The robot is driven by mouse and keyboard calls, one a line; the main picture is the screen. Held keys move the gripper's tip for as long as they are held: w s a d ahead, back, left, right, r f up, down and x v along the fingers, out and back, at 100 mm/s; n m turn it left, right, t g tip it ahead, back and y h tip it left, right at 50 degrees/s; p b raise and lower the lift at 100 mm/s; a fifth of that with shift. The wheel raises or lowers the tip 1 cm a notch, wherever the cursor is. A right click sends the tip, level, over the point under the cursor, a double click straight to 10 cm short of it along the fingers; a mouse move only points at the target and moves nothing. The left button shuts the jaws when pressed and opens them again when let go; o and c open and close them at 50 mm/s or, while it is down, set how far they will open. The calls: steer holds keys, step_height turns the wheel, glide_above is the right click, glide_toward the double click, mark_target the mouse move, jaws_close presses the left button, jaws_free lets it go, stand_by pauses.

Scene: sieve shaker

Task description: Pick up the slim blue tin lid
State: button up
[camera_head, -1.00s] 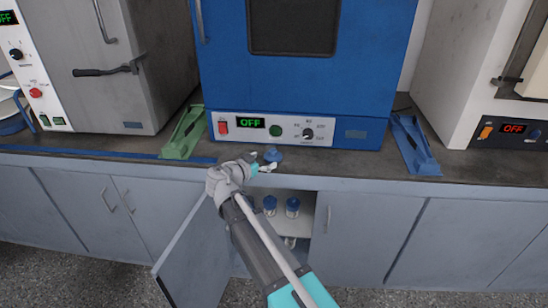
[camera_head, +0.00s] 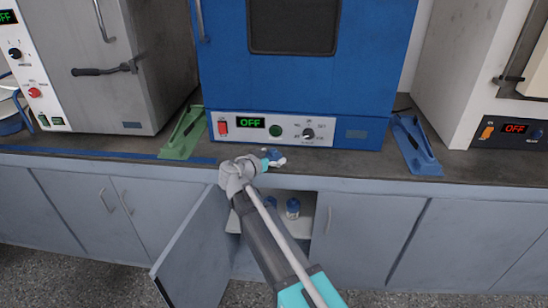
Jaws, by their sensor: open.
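A small blue thing (camera_head: 273,153), which looks like the slim blue tin lid, lies on the dark counter in front of the blue oven. My gripper (camera_head: 279,161) is open at the counter's front part, right at the lid in the picture. The gripper covers part of the lid. I cannot tell whether the fingers touch it or are around it.
The blue oven (camera_head: 300,75) stands close behind. A green holder (camera_head: 183,135) and a blue holder (camera_head: 415,145) lie on the counter to either side. Below, an open cupboard door (camera_head: 195,250) stands out, with blue-topped containers (camera_head: 292,208) inside.

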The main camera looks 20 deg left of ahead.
steer(key=c, duration=0.7)
steer(key=shift+r, duration=0.2)
step_height(320, 180, up, 2)
steer(key=shift+p, duration=1.15)
steer(key=s+r+p, duration=0.3)
steer(key=s, duration=0.1)
steer(key=s+r+p, duration=0.4)
steer(key=s, duration=0.1)
steer(key=s+d+r+p, duration=0.1)
steer(key=s+r+p, duration=0.2)
steer(key=s, duration=0.2)
steer(key=shift+d+r+p, duration=0.1)
steer(key=shift+r+p, duration=0.25)
